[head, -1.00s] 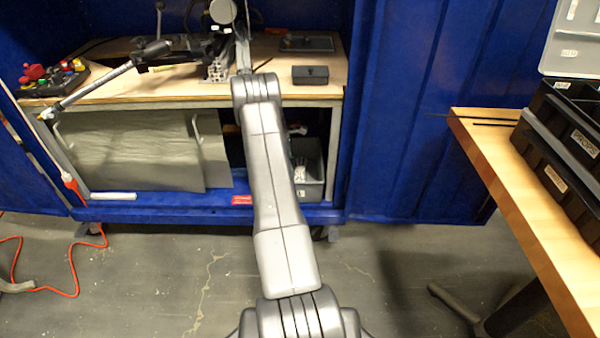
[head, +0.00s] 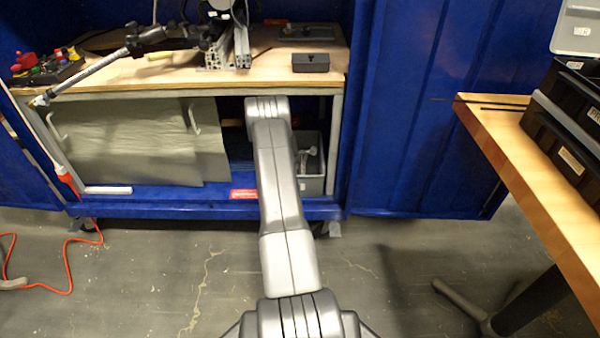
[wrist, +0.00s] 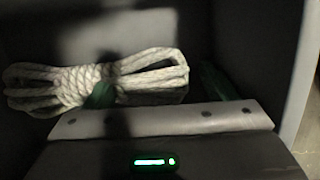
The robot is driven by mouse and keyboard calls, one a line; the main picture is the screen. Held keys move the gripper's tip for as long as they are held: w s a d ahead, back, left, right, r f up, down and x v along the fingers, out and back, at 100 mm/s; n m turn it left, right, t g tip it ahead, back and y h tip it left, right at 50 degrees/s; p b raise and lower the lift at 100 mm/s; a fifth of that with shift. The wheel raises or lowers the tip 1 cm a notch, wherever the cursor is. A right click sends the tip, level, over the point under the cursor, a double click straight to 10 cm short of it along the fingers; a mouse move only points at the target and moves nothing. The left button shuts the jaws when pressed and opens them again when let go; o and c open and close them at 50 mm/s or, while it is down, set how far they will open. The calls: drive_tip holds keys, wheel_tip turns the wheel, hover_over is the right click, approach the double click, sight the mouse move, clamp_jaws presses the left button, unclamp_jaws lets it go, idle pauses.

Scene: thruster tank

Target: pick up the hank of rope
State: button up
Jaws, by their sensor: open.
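The hank of rope (wrist: 60,88) is pale, wrapped round its middle with loops at both ends. It lies across the left and centre of the wrist view, inside a grey bin. My gripper (wrist: 157,90) is open with green fingertips. The left fingertip overlaps the rope near its wrapped middle, and the right one is just past the right loops. The right loops appear between the fingers; whether they touch is unclear. In the head view my arm reaches under the bench and hides the gripper. I cannot make out the rope there.
The grey bin (head: 314,180) stands on the blue cabinet's lower shelf, under the workbench top (head: 190,76). A grey sheet panel (head: 135,140) is to its left. A wooden table (head: 520,165) with black bins is at right. An orange cable (head: 70,262) lies on the floor at left.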

drive_tip(key=c, duration=0.8)
drive_tip(key=shift+c, duration=0.2)
